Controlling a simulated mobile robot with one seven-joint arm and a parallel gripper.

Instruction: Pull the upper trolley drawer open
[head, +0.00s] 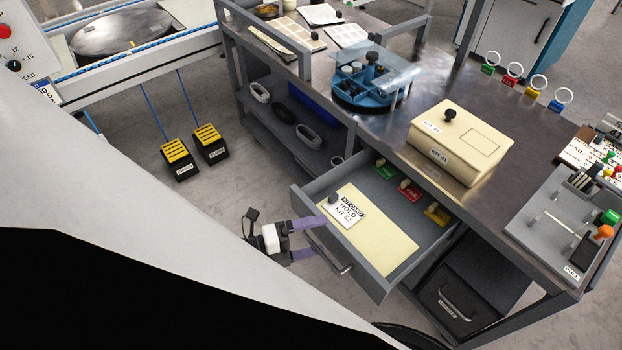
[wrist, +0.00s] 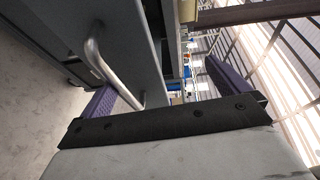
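The upper trolley drawer (head: 436,253) stands pulled out from under the bench, its inside visible from above. Its bar handle (head: 332,258) is on the front panel; the handle also shows at the left in the wrist view (wrist: 104,68). My gripper (head: 312,238) is at the drawer's front left, with its purple fingers spread. One finger is near the front's top edge, the other near the handle. In the wrist view my gripper (wrist: 165,85) has its fingers wide apart, the left one close to the handle. Whether either finger touches the drawer or handle, I cannot tell.
The drawer holds a cream sheet with a "HOLD KIT 52" card (head: 346,208) and green, red and yellow tagged items. A cream kit box (head: 460,145) stands on the bench. Two yellow-topped pedals (head: 194,150) are on the floor, left.

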